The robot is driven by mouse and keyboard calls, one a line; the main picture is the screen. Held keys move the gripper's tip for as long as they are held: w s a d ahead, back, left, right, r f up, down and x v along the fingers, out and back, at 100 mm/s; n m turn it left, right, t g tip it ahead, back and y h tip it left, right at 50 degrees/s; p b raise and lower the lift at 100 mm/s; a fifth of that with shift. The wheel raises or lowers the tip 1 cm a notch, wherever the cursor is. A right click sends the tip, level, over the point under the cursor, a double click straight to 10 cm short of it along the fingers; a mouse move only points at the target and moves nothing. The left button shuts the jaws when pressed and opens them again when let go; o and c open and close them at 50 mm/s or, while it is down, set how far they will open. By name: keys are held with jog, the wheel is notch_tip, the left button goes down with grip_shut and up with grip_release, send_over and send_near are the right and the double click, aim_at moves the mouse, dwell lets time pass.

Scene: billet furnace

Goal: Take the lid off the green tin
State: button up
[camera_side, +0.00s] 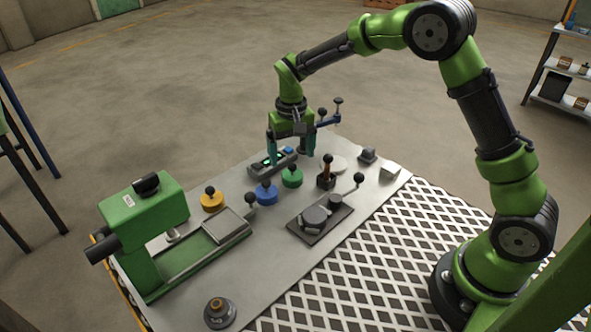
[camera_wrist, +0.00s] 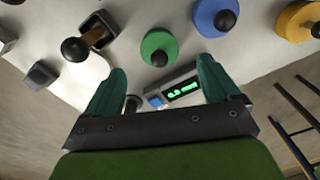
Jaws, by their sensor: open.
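The green tin (camera_side: 292,179) stands on the metal worktop with its lid on, a dark ball knob on top. It also shows in the wrist view (camera_wrist: 152,40), ahead of my fingers. My gripper (camera_side: 291,159) is open and empty, with teal fingers pointing down. It is above the worktop, behind the green tin in the side view, over the small device with a lit green display (camera_side: 268,162). In the wrist view my gripper (camera_wrist: 160,85) has its two fingers apart, with the device's display (camera_wrist: 181,90) between them. No finger touches the tin.
A blue tin (camera_side: 266,193) and a yellow tin (camera_side: 212,201) stand left of the green one. A dark lever (camera_side: 326,172) stands close to its right. A green machine (camera_side: 150,225) is at the left, and a dark clamp plate (camera_side: 320,218) is in front.

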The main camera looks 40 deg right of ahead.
aim_at(292, 166)
notch_tip(292, 166, down, 5)
jog(key=shift+r, duration=0.15)
